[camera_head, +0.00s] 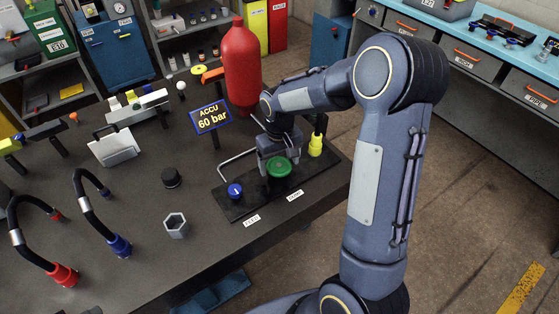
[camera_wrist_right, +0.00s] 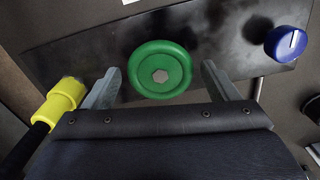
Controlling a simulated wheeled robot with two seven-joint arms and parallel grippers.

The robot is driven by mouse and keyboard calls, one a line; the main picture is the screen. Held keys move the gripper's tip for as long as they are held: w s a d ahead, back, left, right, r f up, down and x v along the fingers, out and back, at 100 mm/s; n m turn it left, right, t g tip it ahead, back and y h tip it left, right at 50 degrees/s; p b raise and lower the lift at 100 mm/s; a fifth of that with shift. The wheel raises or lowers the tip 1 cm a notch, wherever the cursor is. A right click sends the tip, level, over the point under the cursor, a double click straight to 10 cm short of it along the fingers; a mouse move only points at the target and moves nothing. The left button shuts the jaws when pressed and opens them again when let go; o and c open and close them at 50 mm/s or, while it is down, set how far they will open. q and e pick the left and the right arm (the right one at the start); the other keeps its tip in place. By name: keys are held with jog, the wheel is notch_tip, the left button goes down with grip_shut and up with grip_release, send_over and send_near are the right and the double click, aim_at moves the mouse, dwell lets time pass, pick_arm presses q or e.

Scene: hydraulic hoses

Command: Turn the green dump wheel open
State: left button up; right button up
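The green dump wheel (camera_head: 279,168) lies on a black plate (camera_head: 235,208) at the front right of the dark table. In the right wrist view the round green wheel (camera_wrist_right: 160,69), with a pale hexagonal hub, shows between my fingers. My right gripper (camera_head: 279,158) points down over the wheel. Its two grey fingers are open on either side of the wheel, and in the right wrist view gaps show between the fingers and the rim. Whether the fingers reach down to the wheel's height is hard to tell. My left gripper is not in view.
A blue knob (camera_head: 235,190) and a yellow fitting (camera_head: 316,145) flank the wheel on the plate. A red cylinder (camera_head: 242,65) and an "ACCU 60 bar" sign (camera_head: 210,117) stand behind. Hoses with red (camera_head: 64,275) and blue (camera_head: 120,245) ends are at left.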

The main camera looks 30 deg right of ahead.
jog(key=c, duration=0.8)
jog(key=shift+o, duration=0.2)
jog(key=shift+m, duration=0.4)
jog(key=m+b, duration=0.1)
jog(key=m, duration=0.5)
jog(key=shift+a+m, duration=0.1)
jog(key=shift+m, duration=0.2)
jog(key=m, duration=0.4)
jog(key=shift+w+r+m, duration=0.1)
jog(key=shift+m, duration=0.2)
jog(key=m+p, duration=0.2)
jog(key=m, duration=0.3)
jog(key=shift+m, duration=0.6)
